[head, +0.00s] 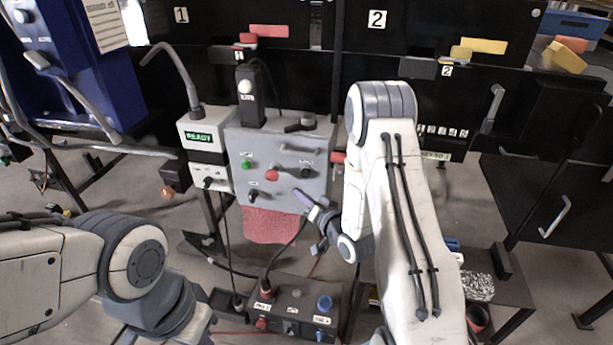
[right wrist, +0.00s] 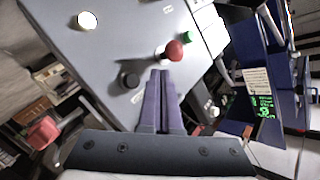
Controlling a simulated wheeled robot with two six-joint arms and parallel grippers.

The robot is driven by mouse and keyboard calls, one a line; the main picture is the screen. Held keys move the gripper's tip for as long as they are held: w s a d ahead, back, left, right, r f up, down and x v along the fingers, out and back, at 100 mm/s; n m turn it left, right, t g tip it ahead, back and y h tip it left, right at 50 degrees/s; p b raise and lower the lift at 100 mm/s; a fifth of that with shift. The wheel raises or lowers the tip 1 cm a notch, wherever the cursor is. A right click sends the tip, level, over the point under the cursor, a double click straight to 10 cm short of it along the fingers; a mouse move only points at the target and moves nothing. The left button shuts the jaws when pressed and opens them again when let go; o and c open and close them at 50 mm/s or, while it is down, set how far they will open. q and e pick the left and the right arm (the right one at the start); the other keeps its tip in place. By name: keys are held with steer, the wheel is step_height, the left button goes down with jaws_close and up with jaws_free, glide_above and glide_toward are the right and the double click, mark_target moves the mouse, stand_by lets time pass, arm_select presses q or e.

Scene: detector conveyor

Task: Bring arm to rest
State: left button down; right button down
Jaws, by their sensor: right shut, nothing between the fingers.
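My right gripper (head: 302,205) is in front of the lower part of the grey control panel (head: 310,150) in the head view. In the right wrist view its two purple-grey fingers (right wrist: 160,95) are together with nothing between them. They point at the panel, just below the red knob (right wrist: 174,50) and beside a black knob (right wrist: 129,79); I cannot tell whether they touch it. My left arm (head: 130,265) comes in at the lower left of the head view, folded; its gripper is not visible.
A white unit with a lit green display (head: 199,137) stands left of the panel. A low box with knobs and cables (head: 294,305) sits below. A red cloth-like sheet (head: 270,225) hangs under the panel. Black bays marked 1 and 2 (head: 377,19) stand behind. A blue cabinet (head: 85,75) is at left.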

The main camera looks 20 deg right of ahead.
steer(key=shift+a, duration=0.1)
stand_by(0.5)
steer(key=s+a+r+n+g+p, duration=0.2)
steer(key=s+a+r+n+g, duration=0.15)
steer(key=a, duration=0.35)
steer(key=s+a+r+n+g+p, duration=0.1)
steer(key=s+a+r+n+g, duration=0.25)
steer(key=a, duration=0.35)
steer(key=s+a+r+n+g+h+p, duration=0.1)
steer(key=s+r+g, duration=0.3)
steer(key=s, duration=0.9)
steer(key=s+a+r+n+g+h+p, duration=0.1)
steer(key=s+r+n+g, duration=0.3)
steer(key=s, duration=1)
steer(key=shift+s+a+r+n+g+p, duration=0.2)
steer(key=shift+a+n+g+p, duration=0.1)
steer(key=shift+a+g+p, duration=0.15)
